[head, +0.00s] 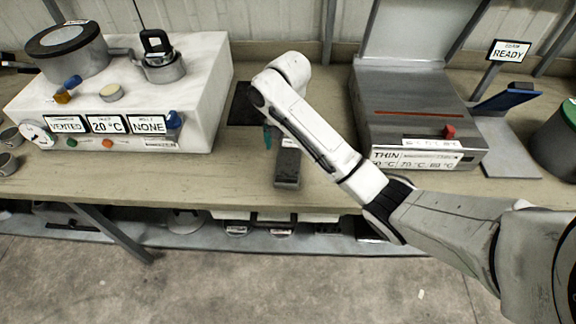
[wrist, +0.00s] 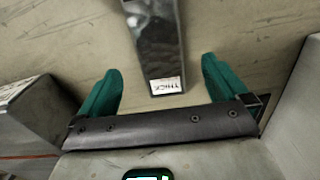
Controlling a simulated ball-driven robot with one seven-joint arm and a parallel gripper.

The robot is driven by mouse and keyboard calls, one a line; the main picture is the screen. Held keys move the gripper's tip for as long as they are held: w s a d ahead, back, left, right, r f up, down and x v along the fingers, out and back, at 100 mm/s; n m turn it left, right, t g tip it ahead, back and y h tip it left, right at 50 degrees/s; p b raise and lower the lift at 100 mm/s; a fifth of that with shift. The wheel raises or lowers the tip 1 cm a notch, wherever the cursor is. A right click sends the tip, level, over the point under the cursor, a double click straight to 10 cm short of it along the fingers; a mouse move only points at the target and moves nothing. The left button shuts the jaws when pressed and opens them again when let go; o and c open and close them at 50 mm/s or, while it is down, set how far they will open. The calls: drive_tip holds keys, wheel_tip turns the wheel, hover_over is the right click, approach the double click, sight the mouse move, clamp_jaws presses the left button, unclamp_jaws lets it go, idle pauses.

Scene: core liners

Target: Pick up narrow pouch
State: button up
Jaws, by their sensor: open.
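A narrow dark glossy pouch (wrist: 155,40) lies on the bench in the wrist view. It has a small white label at its near end that looks like THICK, upside down. My gripper (wrist: 161,78) is open, with one teal finger on each side of the pouch's labelled end and a gap on both sides. In the head view a dark grey strip, likely the same pouch (head: 287,168), lies near the bench's front edge. My gripper (head: 272,138) is just above it there, mostly hidden behind my arm. I cannot tell its exact height.
A white marble-like unit (head: 190,80) with gauges and a pot stands left on the bench (head: 230,180). A grey machine (head: 415,105) labelled THIN stands right, its edge close to my gripper. A dark mat (head: 241,105) lies behind. The front strip of bench is largely clear.

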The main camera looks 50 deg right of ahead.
sight(289, 159)
drive_tip(key=shift+d+f+b, duration=0.1)
drive_tip(key=shift+f+b, duration=1)
drive_tip(key=shift+f, duration=0.7)
drive_tip(key=shift+f+p, duration=0.3)
drive_tip(key=shift+f, duration=1.2)
drive_tip(key=c, duration=1.1)
drive_tip(key=shift+r, duration=0.15)
